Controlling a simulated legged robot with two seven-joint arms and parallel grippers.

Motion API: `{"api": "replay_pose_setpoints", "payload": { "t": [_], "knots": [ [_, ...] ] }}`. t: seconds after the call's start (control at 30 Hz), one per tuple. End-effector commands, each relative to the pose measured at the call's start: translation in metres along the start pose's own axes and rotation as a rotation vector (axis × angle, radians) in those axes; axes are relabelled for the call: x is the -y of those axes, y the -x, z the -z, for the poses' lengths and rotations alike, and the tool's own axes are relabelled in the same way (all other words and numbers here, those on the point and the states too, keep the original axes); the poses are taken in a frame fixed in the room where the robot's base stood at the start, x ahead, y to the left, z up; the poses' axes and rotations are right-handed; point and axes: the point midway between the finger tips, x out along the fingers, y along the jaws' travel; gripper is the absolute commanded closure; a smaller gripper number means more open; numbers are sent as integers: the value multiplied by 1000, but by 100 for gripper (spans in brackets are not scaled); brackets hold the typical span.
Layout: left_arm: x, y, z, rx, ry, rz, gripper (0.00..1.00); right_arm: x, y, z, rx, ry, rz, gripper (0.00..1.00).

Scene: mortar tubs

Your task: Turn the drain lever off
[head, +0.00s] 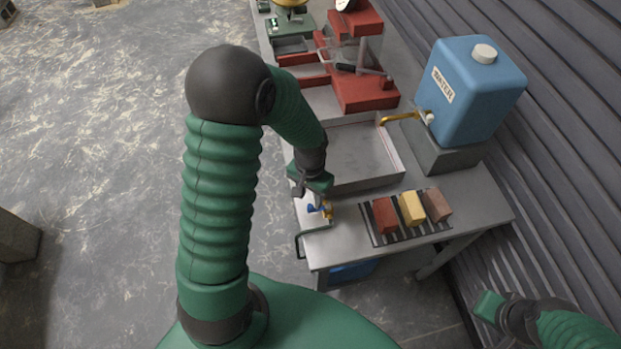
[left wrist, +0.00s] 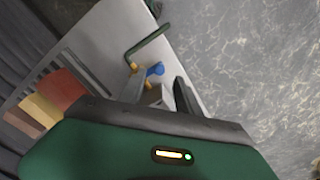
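The drain lever has a blue handle (head: 314,209) beside a brass valve body (head: 327,211) at the near left corner of the bench. In the left wrist view the blue handle (left wrist: 155,70) and brass parts (left wrist: 134,67) show just beyond the fingers. My left gripper (head: 315,192) points down right above the lever. Its fingers (left wrist: 160,92) look apart, with nothing seen held between them; I cannot tell whether one touches the lever. My right gripper (head: 488,304) is at the lower right, away from the bench; its finger gap is not clear.
A metal tray (head: 362,186) lies behind the lever. A rack (head: 405,235) with red, yellow and brown blocks stands to its right. A blue water tank (head: 470,90) with a brass tap (head: 400,117) stands at the back right. A dark green bar (head: 299,245) edges the bench's near left corner.

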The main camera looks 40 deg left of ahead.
Motion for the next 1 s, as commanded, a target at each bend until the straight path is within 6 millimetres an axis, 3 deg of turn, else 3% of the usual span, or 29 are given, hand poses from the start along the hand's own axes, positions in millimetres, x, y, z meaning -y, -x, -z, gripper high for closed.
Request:
{"api": "replay_pose_setpoints", "payload": {
  "t": [0.2,0.43,0.6,1.0],
  "knots": [
    [1,68,2,-7,0,2,60,0,0,0,0,0,0,100],
    [1,116,3,-2,-1,1,60,0,-1,0,0,0,0,100],
    [0,127,2,2,-1,-1,60,0,-1,0,0,0,0,100],
    [-1,126,1,0,-2,0,60,0,-1,0,0,0,0,100]
  ]
}}
